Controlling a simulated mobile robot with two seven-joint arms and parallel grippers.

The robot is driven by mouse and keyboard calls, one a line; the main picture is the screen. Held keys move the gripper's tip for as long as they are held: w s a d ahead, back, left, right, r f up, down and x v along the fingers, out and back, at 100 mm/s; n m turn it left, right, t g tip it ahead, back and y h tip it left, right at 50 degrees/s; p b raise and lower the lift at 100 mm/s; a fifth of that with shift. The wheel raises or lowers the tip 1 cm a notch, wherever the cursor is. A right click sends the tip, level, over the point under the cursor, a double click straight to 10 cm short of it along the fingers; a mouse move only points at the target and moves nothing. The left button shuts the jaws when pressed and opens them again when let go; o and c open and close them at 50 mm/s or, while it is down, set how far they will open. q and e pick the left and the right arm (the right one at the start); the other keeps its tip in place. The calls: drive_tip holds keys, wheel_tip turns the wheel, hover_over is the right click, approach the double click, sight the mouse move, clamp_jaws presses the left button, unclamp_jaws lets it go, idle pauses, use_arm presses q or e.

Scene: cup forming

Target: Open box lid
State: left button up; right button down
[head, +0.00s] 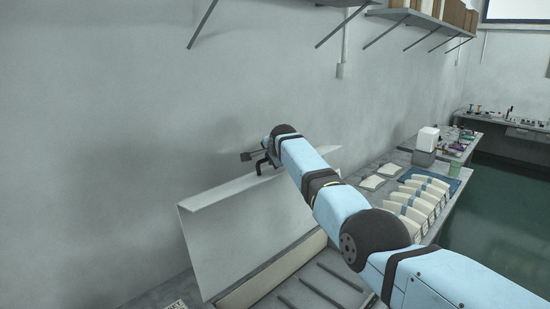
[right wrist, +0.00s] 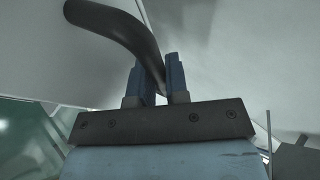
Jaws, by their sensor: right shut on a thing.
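The white box lid (head: 245,235) stands steeply raised at the back of the box (head: 285,265), near the wall, and the box is open below it. A dark curved handle (right wrist: 118,25) sits at the lid's upper edge. My right gripper (right wrist: 157,70) is shut on this handle, with the handle's bar between its two fingers. In the head view my right arm reaches in from the lower right to the lid's top edge and hides part of the lid and box. My left gripper is not in view.
Right of the box, a bench holds a row of white pieces on a blue mat (head: 455,186), loose flat white pieces (head: 372,182) and a white container (head: 427,139). A shelf (head: 440,22) hangs on the wall above. The wall is close behind the lid.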

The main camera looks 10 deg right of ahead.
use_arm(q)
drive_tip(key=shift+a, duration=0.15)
use_arm(e)
drive_tip(key=shift+s+f, duration=0.1)
drive_tip(key=shift+f, duration=0.15)
drive_tip(key=c, duration=1.2)
unclamp_jaws()
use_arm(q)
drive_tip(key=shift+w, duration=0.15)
use_arm(e)
drive_tip(key=shift+o, duration=0.3)
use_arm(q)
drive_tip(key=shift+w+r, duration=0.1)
use_arm(e)
drive_tip(key=shift+r, duration=0.1)
drive_tip(key=shift+s+r, duration=0.2)
drive_tip(key=shift+r, duration=0.05)
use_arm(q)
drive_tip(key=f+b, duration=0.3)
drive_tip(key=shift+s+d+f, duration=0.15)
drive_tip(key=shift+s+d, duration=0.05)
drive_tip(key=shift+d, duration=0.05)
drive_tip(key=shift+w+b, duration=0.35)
use_arm(e)
drive_tip(key=v, duration=1.3)
